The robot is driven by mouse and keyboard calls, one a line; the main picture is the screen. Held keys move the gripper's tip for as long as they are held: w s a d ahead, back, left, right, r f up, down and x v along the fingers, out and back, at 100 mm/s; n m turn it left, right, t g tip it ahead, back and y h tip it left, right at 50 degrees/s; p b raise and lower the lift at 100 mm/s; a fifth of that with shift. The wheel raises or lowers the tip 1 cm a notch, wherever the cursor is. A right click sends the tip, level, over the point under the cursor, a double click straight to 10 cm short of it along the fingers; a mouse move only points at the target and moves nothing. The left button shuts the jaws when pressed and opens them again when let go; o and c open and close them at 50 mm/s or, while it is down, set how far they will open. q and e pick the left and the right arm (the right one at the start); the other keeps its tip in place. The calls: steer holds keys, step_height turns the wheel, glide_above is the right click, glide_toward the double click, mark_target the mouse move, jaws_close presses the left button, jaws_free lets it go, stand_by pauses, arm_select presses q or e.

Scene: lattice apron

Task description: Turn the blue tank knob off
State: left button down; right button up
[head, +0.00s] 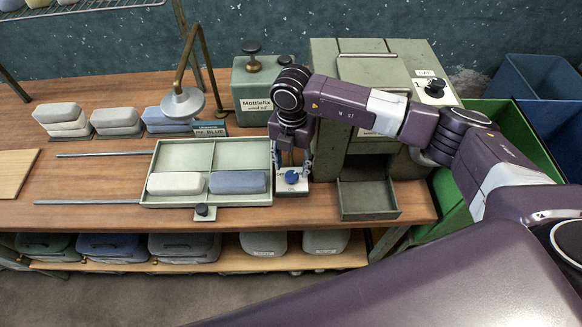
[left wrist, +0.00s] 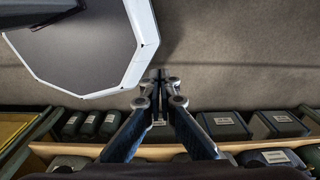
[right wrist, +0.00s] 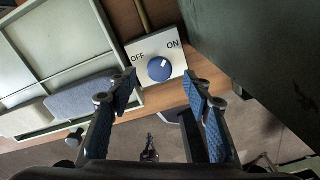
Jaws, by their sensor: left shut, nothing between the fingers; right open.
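The blue knob (head: 292,177) sits on a white plate (right wrist: 141,55) at the front of the bench, right of the tray. In the right wrist view the knob (right wrist: 159,69) lies between the words OFF and ON, and its white mark points up and right toward ON. My right gripper (head: 293,163) is above the knob, pointing down. In the right wrist view its open fingers (right wrist: 160,82) stand on either side of the knob, with nothing between them; contact is not visible. My left gripper (left wrist: 158,78) is shut and empty, away from the knob.
The green tray (head: 205,199) with two soap-like blocks is close left of the knob. A grey-green cabinet (head: 385,60) with an open drawer (head: 368,198) is to the right. A green Mottlefix tank (head: 257,82) stands behind. A green crate (head: 500,112) is at right.

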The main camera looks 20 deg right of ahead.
mark_target(292, 176)
step_height(292, 176, down, 3)
steer(key=shift+f+p, duration=0.1)
steer(key=shift+p, duration=0.25)
steer(key=shift+f, duration=0.25)
arm_select(q)
steer(key=shift+w+d+r, duration=0.25)
steer(key=shift+w+r, duration=0.35)
steer(key=shift+w, duration=0.15)
